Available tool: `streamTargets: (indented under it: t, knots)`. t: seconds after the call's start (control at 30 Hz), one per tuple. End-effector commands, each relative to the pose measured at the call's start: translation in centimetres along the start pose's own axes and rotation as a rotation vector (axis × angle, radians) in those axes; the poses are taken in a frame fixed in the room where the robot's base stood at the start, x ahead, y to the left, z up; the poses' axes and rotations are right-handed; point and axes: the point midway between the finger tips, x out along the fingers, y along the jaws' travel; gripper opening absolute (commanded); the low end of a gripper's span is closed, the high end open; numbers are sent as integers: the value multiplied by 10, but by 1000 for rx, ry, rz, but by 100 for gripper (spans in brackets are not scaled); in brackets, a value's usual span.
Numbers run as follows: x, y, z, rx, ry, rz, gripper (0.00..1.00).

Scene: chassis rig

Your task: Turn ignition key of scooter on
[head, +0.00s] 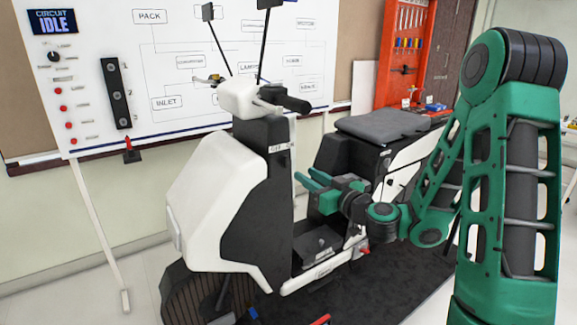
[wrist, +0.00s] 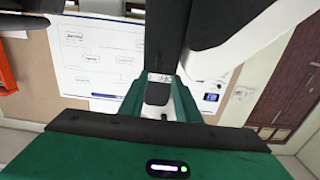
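The scooter (head: 205,190), white and black, stands in the middle of the head view. A small white label with dark marks (head: 279,147) is on its black front column, below the handlebar. My gripper (head: 306,179) is behind this column, with its two green fingers apart and pointing at it. In the wrist view, the label (wrist: 159,77) shows between the fingers. A dark grey rounded piece (wrist: 156,95) also shows there; I cannot tell whether it is the ignition key. No key is clearly seen in the head view. The fingers look empty.
The handlebar grip (head: 292,103) juts out above my gripper, and the scooter's seat (head: 382,126) is behind it. A whiteboard (head: 180,75) with a screen reading "CIRCUIT IDLE" (head: 52,21) stands behind. A red tool rack (head: 402,50) is at the back right.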

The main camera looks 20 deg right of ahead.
Motion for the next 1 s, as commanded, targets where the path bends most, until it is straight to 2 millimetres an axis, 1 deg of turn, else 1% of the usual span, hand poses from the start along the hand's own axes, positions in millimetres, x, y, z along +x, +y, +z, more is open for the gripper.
streamTargets:
  t: [0.17,0.27,0.5,0.7,0.83,1.0]
  knots:
    - [13,1,-1,0,7,6,30]
    - [28,1,-2,-3,9,6,30]
    - [70,2,-2,-2,7,5,30]
    - [95,3,-1,-1,6,7,30]
    - [104,3,-1,0,6,8,30]
    - [107,4,-1,1,5,9,30]
